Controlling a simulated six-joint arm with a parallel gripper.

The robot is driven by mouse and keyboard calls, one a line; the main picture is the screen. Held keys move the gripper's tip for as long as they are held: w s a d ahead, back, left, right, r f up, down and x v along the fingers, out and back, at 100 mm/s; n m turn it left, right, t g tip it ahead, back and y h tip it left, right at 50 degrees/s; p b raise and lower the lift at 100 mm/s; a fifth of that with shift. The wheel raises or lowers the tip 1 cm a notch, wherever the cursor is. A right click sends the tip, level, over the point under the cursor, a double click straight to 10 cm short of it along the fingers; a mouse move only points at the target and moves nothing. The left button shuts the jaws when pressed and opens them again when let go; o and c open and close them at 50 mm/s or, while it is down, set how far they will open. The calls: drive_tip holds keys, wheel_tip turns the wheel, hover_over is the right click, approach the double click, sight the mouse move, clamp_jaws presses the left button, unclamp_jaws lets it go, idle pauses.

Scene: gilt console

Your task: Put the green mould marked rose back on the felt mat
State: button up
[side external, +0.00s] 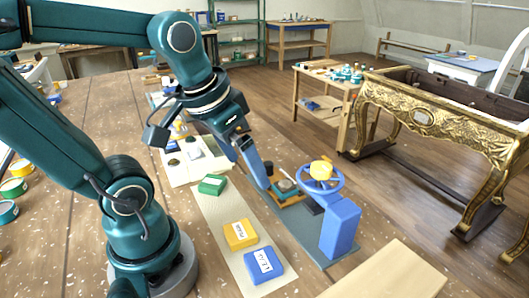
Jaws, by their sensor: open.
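A green mould (212,184) with a pale label lies at the far end of a long cream mat (215,222), which looks like the felt mat. Its label is too small to read, and I cannot tell whether it lies fully on the mat. A yellow mould (241,233) and a blue mould (264,265), both with white labels, lie on the near part of the mat. My gripper (262,180) is open and points down, right of the green mould and apart from it. Its fingertips are near a small wooden tray, and the gap between them is hard to see.
The wooden tray (291,200) holds a small round item. Right of it stands a blue press (341,229) with a handwheel and yellow top, on a grey-blue board (290,233). Pale sheets (184,173) lie behind the green mould. A pale plank (385,275) lies at front right.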

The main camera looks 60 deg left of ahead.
drive_tip(key=d, duration=0.1)
drive_tip(key=s+d+m, duration=0.1)
drive_tip(key=s+d+m+t+h, duration=0.1)
drive_tip(key=shift+d+f, duration=0.15)
drive_tip(key=shift+d, duration=0.2)
idle(0.9)
